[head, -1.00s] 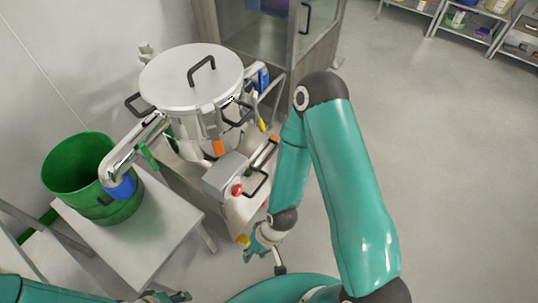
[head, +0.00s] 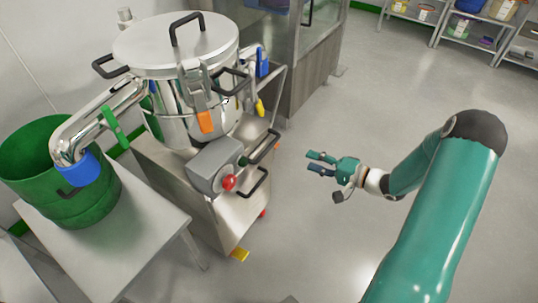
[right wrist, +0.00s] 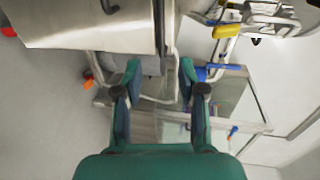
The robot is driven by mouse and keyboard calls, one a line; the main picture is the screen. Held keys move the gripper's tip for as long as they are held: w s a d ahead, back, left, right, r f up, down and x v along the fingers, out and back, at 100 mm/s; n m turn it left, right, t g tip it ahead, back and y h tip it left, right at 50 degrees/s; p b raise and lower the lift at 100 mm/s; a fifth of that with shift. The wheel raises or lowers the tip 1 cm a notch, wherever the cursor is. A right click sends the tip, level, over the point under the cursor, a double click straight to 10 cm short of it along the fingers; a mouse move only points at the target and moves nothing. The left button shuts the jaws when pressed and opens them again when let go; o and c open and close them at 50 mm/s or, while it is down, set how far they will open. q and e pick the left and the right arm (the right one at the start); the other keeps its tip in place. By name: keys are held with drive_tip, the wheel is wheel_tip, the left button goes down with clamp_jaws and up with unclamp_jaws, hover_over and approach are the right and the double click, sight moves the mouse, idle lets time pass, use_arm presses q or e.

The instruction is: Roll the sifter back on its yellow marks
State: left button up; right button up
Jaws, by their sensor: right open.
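The sifter (head: 180,100) is a round steel vessel with a lid, on a wheeled steel cart with black handles. A grey box with a red button (head: 228,183) is on its near side. One yellow mark (head: 240,254) shows on the floor at the cart's lower front corner; other marks are hidden. My right gripper (head: 313,163) is open and empty, to the right of the cart's handles and apart from them. Its open fingers (right wrist: 158,75) also show in the right wrist view, with the steel sifter cart (right wrist: 90,28) beyond. My left gripper is out of view.
A green bin (head: 70,205) stands on a white table (head: 150,235) at the left, under the sifter's outlet pipe (head: 95,125). A glass-fronted cabinet (head: 310,70) stands behind. Shelves (head: 440,30) are at the far right. Open floor lies right of the cart.

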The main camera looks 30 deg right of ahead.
sight(269, 145)
drive_tip(key=b+x, duration=0.2)
drive_tip(key=x, duration=1.4)
drive_tip(key=shift+w+a+b, duration=0.2)
drive_tip(key=shift+w+b, duration=0.05)
drive_tip(key=shift+b, duration=0.05)
clamp_jaws()
